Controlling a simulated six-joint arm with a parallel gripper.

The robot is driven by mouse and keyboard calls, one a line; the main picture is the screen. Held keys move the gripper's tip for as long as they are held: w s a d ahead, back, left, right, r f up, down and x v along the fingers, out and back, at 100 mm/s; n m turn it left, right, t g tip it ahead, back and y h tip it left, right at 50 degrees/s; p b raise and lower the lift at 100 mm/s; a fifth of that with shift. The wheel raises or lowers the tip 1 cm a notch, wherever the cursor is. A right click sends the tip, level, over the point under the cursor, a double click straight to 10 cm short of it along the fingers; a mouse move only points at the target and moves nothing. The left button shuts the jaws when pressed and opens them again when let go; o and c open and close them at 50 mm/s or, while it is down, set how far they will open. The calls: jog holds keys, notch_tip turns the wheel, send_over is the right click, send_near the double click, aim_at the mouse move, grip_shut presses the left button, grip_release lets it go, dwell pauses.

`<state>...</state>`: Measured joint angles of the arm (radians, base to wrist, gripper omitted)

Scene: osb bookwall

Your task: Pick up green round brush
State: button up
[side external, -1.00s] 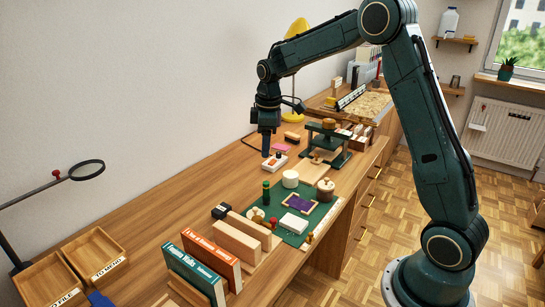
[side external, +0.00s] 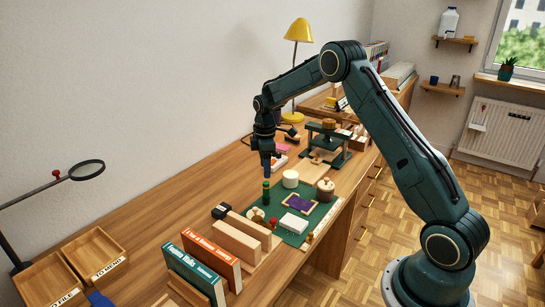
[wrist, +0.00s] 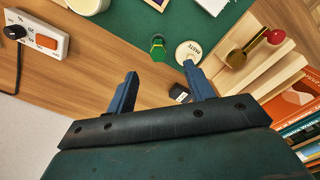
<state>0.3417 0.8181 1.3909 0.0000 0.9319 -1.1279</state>
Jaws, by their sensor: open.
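The green round brush (side external: 266,193) stands upright near the back left edge of the green mat (side external: 290,237). In the wrist view its green top (wrist: 157,46) shows from above, just beyond the fingertips. My gripper (side external: 267,172) points down close above the brush in the side view. In the wrist view my gripper (wrist: 160,74) has its two blue fingers spread apart with nothing between them. The fingers do not visibly touch the brush.
A round lidded pot (wrist: 188,53) stands close beside the brush. A small black item (wrist: 180,93) is by the right finger. Wooden blocks (side external: 237,240) and upright books (side external: 211,258) stand in front.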

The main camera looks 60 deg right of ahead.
aim_at(266, 183)
notch_tip(266, 183, down, 8)
jog(key=shift+r, duration=0.15)
dwell(0.4)
jog(key=shift+d+f, duration=0.15)
jog(key=shift+f, duration=2.4)
jog(key=c, duration=1.1)
